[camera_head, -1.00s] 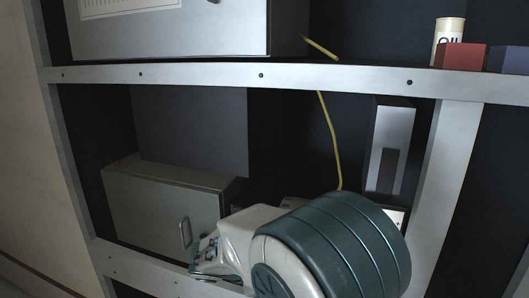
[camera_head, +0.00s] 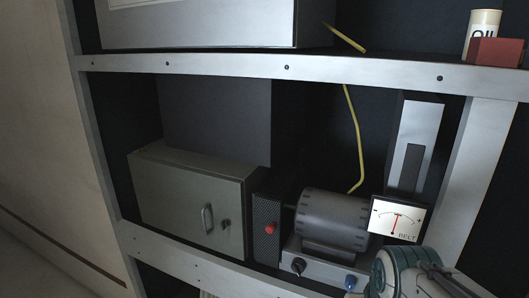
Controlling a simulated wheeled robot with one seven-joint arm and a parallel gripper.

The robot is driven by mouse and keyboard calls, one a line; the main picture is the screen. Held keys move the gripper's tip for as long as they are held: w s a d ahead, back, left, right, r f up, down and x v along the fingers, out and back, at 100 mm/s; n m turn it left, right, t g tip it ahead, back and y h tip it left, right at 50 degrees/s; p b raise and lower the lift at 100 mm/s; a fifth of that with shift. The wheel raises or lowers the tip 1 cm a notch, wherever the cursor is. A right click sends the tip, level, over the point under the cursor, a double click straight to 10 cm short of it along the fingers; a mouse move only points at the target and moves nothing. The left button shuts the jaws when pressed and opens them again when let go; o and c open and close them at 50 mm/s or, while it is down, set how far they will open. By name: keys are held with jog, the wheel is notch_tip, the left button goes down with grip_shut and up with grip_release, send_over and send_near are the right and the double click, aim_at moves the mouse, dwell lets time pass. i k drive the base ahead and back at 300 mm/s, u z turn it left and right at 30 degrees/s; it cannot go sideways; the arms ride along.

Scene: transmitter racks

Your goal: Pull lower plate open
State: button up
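A grey-green metal box with a closed front plate (camera_head: 180,207) sits on the lower shelf at the left in the head view. The plate has a small curved handle (camera_head: 207,218) and a dark round knob or lock (camera_head: 226,224) beside it. Part of my arm shows at the bottom right, in front of the shelf edge. My gripper's fingers are not visible in this view.
Right of the box stand a black unit with a red button (camera_head: 271,228), a grey motor (camera_head: 333,217) on a base with knobs, and a dial meter (camera_head: 397,219). A yellow cable (camera_head: 357,140) hangs behind. An oil can (camera_head: 482,33) and red box (camera_head: 497,51) stand on the upper shelf.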

aim_at(187, 203)
jog(key=k, duration=0.5)
jog(key=u, duration=1.75)
jog(key=i, duration=0.9)
jog(key=z, duration=1.7)
